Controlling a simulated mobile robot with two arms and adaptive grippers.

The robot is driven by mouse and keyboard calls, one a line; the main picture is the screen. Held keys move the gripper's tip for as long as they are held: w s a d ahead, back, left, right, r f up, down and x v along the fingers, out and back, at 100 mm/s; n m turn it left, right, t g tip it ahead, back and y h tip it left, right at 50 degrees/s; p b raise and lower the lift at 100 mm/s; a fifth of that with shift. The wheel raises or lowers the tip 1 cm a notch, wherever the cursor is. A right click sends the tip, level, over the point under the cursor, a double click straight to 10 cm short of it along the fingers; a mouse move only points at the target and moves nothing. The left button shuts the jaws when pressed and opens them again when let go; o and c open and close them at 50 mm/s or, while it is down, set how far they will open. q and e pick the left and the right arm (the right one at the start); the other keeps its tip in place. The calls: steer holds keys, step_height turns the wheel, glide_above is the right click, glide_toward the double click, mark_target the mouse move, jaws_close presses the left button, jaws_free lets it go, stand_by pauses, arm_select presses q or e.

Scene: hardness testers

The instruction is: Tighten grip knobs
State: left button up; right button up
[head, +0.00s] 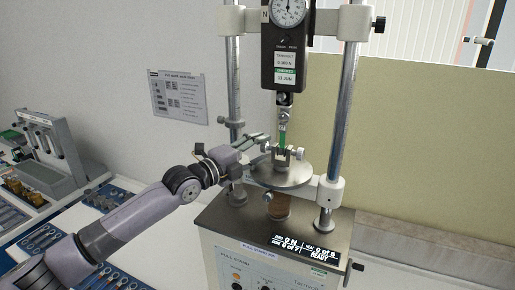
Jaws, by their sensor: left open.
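A pull test stand (252,222) stands in the middle of the head view, with two steel columns and a dial force gauge (285,62) hung between them. Below the gauge, a small green piece (283,139) hangs down to a small clamp with grip knobs (289,153) on a round metal plate (283,173). My left gripper (262,140) reaches in from the left, open, with its fingers beside the clamp's left side. I cannot tell whether a finger touches a knob. My right gripper is not in view.
The left column (234,85) stands close behind my left gripper. The right column (346,95) is right of the clamp. A lit display (305,248) is on the stand's front edge. Blue trays of tools (112,192) and a grey rack (52,150) are at left. A printed sheet (179,97) is on the wall.

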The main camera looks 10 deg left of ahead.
arm_select(q)
jaws_close()
steer(key=shift+r+g, duration=0.3)
steer(key=shift+g, duration=0.1)
steer(key=shift+w+r+n+g+y+p, duration=0.1)
steer(key=shift+r+n+g+y+p, duration=0.25)
steer(key=shift+g+y+p, duration=0.25)
steer(key=shift+f+n+g+y, duration=0.15)
steer(key=shift+n+g+y, duration=0.55)
steer(key=shift+g, duration=0.6)
jaws_free()
